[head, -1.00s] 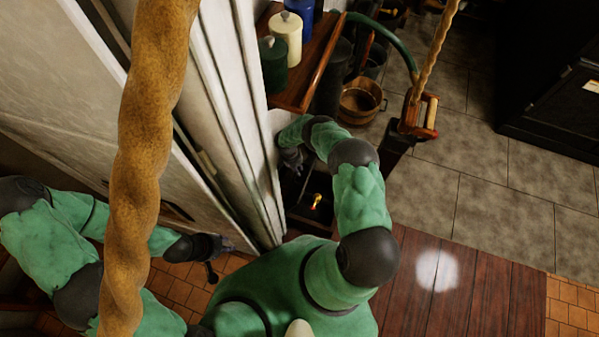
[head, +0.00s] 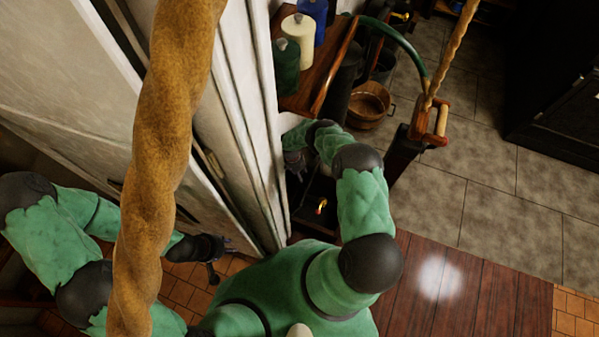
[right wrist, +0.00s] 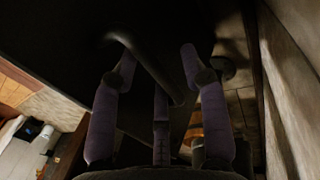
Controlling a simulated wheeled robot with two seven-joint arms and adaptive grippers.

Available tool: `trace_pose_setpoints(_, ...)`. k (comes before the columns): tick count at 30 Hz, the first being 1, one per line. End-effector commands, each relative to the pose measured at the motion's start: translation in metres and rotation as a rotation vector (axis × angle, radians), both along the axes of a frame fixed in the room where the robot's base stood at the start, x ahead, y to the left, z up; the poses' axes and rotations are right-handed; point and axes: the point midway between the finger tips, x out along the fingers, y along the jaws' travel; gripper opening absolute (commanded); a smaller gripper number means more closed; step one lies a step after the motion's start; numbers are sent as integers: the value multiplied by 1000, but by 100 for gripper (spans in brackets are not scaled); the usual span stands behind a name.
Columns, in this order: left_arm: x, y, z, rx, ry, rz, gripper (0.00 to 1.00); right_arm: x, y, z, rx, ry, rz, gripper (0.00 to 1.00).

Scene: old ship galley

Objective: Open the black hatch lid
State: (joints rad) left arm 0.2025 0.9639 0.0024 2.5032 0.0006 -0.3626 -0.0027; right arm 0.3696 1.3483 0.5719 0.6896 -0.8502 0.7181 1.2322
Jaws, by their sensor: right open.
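The black hatch lid (right wrist: 60,45) fills the upper left of the right wrist view as a dark flat surface. A dark bar handle (right wrist: 150,68) runs slantwise across it. My right gripper (right wrist: 158,62) is open, with its fingers spread on both sides of the bar; I cannot tell if they touch it. In the head view the right gripper (head: 294,165) is small and dark, beside the white panel's edge and above a dark box with a brass fitting (head: 321,206). My left gripper (head: 222,257) is open and empty, low beside the white panel, away from the lid.
A thick rope (head: 165,150) hangs close in front of the head view. A tall white panel (head: 235,110) stands left of my right arm. A wooden shelf (head: 335,65) with canisters and a wooden bucket (head: 370,105) are beyond. Tiled floor (head: 480,200) is free at right.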

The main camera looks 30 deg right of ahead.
Motion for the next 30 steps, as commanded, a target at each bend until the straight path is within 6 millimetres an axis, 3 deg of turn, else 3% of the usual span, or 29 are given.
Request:
trace_pose_setpoints(8,0,0,1,0,0,0,31,6,-2,8,-4,-10,0,46)
trace_pose_setpoints(21,0,0,1,0,0,0,31,14,6,60,-3,-6,-1,46)
trace_pose_setpoints(30,0,0,1,0,0,0,31,15,10,75,-2,-3,0,46)
